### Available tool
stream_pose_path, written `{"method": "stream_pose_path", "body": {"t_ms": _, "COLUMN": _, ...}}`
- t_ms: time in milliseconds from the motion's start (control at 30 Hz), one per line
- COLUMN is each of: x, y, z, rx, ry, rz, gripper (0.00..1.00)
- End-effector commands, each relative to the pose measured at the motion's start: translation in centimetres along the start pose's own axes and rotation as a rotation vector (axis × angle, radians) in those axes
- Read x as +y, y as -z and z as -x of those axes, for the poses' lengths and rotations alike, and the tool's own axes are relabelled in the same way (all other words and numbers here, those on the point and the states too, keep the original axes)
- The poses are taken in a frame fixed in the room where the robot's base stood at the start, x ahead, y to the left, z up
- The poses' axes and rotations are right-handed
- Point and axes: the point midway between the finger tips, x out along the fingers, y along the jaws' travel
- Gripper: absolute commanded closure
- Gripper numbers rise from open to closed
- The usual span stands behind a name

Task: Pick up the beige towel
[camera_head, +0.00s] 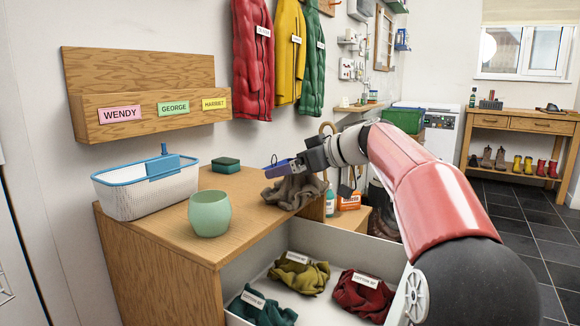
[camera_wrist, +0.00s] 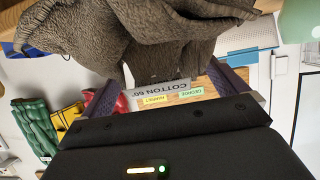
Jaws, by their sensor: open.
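The beige towel (camera_head: 292,192) looks grey-brown and lies bunched on the right part of the wooden cabinet top. In the wrist view the towel (camera_wrist: 150,35) fills the upper middle, with a white "COTTON 60°" label hanging from it. My gripper (camera_head: 283,164) is just above the towel in the head view. In the wrist view my gripper (camera_wrist: 165,74) has its two dark fingers spread apart, with part of the towel and its label between them. I cannot tell whether the fingers touch the cloth.
A green cup (camera_head: 209,213), a white basket (camera_head: 146,193) with blue rim and a green sponge (camera_head: 226,165) stand left of the towel. A white open drawer (camera_head: 315,246) below holds teal, olive and red cloths.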

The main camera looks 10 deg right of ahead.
Motion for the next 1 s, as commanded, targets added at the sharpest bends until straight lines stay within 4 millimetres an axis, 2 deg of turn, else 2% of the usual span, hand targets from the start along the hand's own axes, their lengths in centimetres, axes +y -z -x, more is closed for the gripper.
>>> {"method": "stream_pose_path", "body": {"t_ms": 300, "x": 0.1, "y": 0.0, "z": 5.2, "rx": 0.001, "ry": -0.004, "rz": 0.001, "gripper": 0.02}}
{"method": "stream_pose_path", "body": {"t_ms": 433, "x": 0.0, "y": 0.0, "z": 6.7, "rx": 0.001, "ry": -0.003, "rz": 0.001, "gripper": 0.02}}
{"method": "stream_pose_path", "body": {"t_ms": 633, "x": 0.0, "y": 0.0, "z": 7.4, "rx": 0.001, "ry": -0.001, "rz": 0.001, "gripper": 0.02}}
{"method": "stream_pose_path", "body": {"t_ms": 1000, "x": -0.6, "y": 0.3, "z": 6.8, "rx": -0.021, "ry": 0.013, "rz": -0.008, "gripper": 0.02}}
